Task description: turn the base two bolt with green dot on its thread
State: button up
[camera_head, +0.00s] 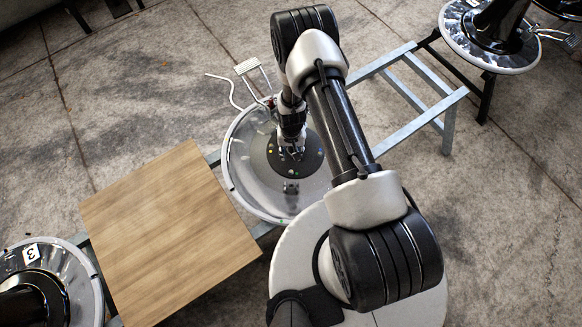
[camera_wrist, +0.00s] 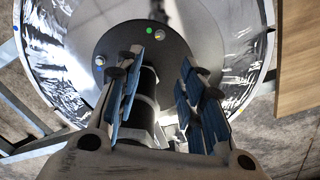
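The middle base is a round silver dish (camera_head: 240,172) with a dark hub plate (camera_head: 312,160); no number on it is readable. In the wrist view the hub plate (camera_wrist: 172,52) carries a green dot (camera_wrist: 149,30) near its upper edge, with a small bolt (camera_wrist: 160,35) right beside it. A light bolt (camera_wrist: 100,60) with a blue mark sits to the left, and a yellow dot (camera_wrist: 187,68) shows by the right finger. My gripper (camera_wrist: 161,60) is open, its fingers apart over the hub plate, with a dark post (camera_wrist: 145,100) visible between them. It also shows in the head view (camera_head: 291,154).
A wooden board (camera_head: 165,230) lies left of the middle base. A base marked 3 (camera_head: 85,290) is at the lower left, another base (camera_head: 475,45) at the upper right.

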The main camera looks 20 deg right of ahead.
aim_at(291, 172)
notch_tip(291, 172, down, 17)
jog(key=n+b, duration=0.3)
jog(key=b, duration=0.3)
jog(key=shift+n, duration=0.4)
jog(key=shift+c, duration=0.2)
grip_shut()
